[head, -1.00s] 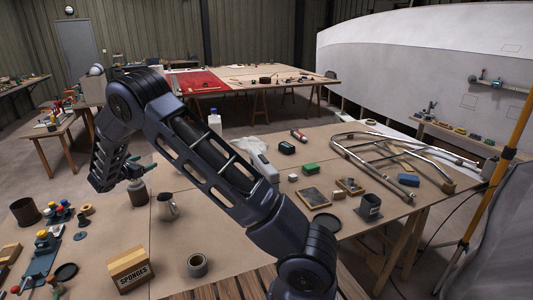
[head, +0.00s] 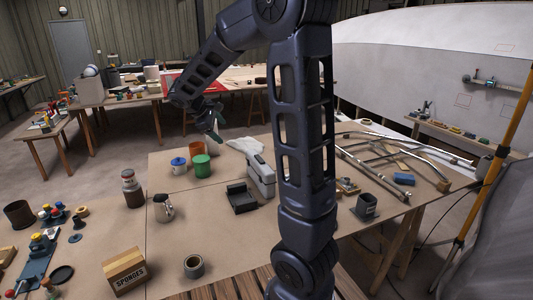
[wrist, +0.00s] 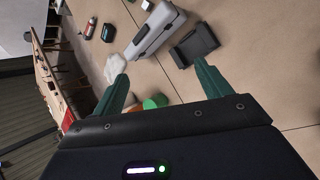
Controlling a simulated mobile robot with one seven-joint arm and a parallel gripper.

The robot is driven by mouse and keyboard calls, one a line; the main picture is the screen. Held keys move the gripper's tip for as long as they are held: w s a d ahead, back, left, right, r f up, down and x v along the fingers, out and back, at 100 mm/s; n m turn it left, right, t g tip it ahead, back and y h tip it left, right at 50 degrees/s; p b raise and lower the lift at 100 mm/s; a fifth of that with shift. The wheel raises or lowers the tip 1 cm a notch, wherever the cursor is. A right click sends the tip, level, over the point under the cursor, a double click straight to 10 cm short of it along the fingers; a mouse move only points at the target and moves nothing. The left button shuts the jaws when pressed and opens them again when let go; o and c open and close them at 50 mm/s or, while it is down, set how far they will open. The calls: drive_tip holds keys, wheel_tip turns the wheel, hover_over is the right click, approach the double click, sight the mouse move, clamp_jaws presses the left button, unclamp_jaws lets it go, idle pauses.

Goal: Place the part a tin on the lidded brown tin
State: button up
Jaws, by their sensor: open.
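A small tin with a pale label band and reddish top (head: 128,177) stands upright on a brown tin (head: 135,198), on the left half of the bench. I take the upper one for the part A tin; its lettering is too small to read. The brown tin's lid is hidden under it. My gripper (head: 214,126) is up and to the right of this stack, well apart from it. In the wrist view my gripper (wrist: 160,78) has its green fingers spread, with nothing between them. The stack is not visible in the wrist view.
An orange-brown pot (head: 196,148), a green tin (head: 201,168) and a blue-lidded pot (head: 179,166) stand below my gripper. A grey case (head: 263,180), black tray (head: 240,199) and metal jug (head: 163,208) are nearby. The bench between jug and sponges box (head: 125,272) is clear.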

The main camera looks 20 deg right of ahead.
drive_tip(key=s+d+m+y, duration=0.2)
drive_tip(key=s+m, duration=0.2)
drive_tip(key=s, duration=0.5)
drive_tip(key=s+d+r+m+t+y, duration=0.1)
drive_tip(key=s+d+m+y, duration=0.1)
drive_tip(key=s, duration=0.8)
drive_tip(key=s+d+m+y, duration=0.3)
drive_tip(key=s+m, duration=0.3)
drive_tip(key=s, duration=0.4)
drive_tip(key=shift+d+r, duration=0.2)
drive_tip(key=shift+r, duration=0.2)
